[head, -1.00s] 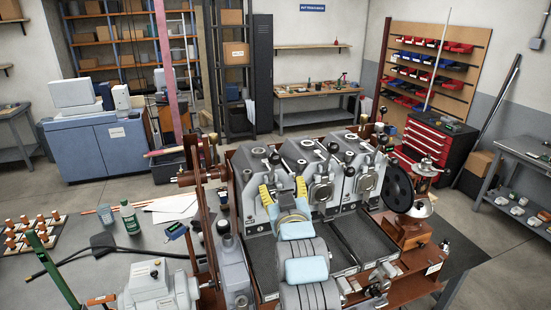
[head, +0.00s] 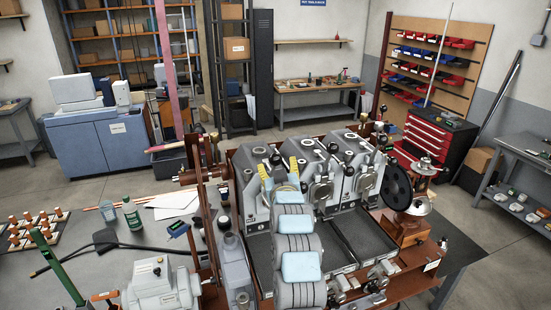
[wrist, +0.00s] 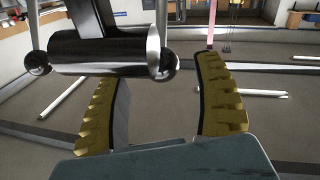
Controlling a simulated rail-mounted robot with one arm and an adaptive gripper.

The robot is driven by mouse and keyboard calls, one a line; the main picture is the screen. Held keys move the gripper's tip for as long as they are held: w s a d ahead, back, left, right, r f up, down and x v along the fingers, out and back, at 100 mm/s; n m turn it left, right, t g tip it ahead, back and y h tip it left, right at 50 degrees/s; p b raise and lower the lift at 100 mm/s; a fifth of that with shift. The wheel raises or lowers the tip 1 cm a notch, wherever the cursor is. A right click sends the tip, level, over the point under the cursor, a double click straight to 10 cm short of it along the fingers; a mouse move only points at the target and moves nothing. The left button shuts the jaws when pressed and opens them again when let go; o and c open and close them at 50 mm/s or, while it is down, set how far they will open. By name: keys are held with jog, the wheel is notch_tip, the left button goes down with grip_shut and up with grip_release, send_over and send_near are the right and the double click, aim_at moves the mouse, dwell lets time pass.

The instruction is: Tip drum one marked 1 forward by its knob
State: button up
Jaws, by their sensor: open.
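Three grey drum units stand in a row on the brown roaster. My gripper (head: 279,168), with yellow-padded fingers, is open and upright in front of that unit, near a dark knob (head: 275,159). In the wrist view the open fingers (wrist: 160,85) stand apart. A glossy black cylinder (wrist: 105,52) with metal ends and a black ball at each side crosses the upper left, overlapping the left finger's tip. Whether the fingers touch it I cannot tell.
The middle unit (head: 322,185) and right unit (head: 366,178) stand close on the right. A large black wheel (head: 396,188) is beyond them. A brown post (head: 204,180) rises left of my arm. Dark trays (head: 357,235) lie in front of the units.

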jog(key=shift+w+a, duration=0.15)
jog(key=shift+w, duration=0.65)
jog(key=shift+w+r+p, duration=0.15)
jog(key=shift+w+p, duration=0.15)
jog(key=shift+w, duration=0.25)
jog(key=shift+w+a+f, duration=0.1)
jog(key=shift+w+f, duration=0.1)
jog(key=shift+w, duration=0.25)
